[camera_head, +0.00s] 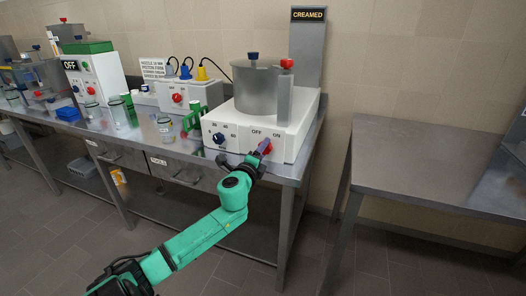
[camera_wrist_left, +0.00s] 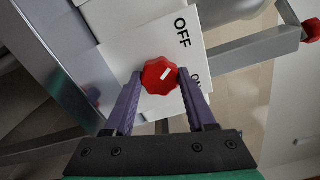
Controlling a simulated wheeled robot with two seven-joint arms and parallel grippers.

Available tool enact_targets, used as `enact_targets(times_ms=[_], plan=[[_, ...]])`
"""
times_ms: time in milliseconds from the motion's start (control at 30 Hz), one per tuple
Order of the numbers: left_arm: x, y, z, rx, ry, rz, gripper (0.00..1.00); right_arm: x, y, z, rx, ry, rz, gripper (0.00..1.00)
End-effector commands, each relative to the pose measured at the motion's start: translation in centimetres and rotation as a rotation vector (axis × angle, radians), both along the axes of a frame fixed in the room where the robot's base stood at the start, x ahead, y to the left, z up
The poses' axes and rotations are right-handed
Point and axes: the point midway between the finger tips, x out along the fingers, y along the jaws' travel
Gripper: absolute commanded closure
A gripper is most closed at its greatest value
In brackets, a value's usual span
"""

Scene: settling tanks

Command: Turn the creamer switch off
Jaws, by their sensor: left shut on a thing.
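The white mark on the knob points to the upper right in the left wrist view, roughly between the two labels. My left gripper (camera_head: 263,148) is at the right part of the panel, shut on the red knob with one purple finger on each side (camera_wrist_left: 160,80). In the head view the knob is mostly hidden by the gripper. My right gripper is not in view.
Left along the bench stand another white unit with a red knob (camera_head: 178,98), a green-topped box marked OFF (camera_head: 95,78), and glass jars. An empty metal table (camera_head: 420,165) stands at the right, across a gap.

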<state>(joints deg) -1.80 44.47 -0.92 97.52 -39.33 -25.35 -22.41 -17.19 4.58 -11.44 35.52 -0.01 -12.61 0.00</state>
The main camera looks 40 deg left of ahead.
Motion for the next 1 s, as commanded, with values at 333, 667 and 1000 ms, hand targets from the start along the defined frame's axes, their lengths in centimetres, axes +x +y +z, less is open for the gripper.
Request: enact_targets(times_ms=[333, 667, 1000], plan=[[0.0, 0.0, 0.0, -0.001, 0.0, 0.0, 0.14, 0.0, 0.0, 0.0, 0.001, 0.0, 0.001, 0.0], [-2.6, -1.0, -0.2, -0.001, 0.003, -0.002, 0.14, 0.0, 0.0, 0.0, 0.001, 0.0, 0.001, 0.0], [-10.5, -3.7, -0.3, -0.006, 0.003, 0.0, 0.14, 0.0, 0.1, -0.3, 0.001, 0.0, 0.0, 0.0]])
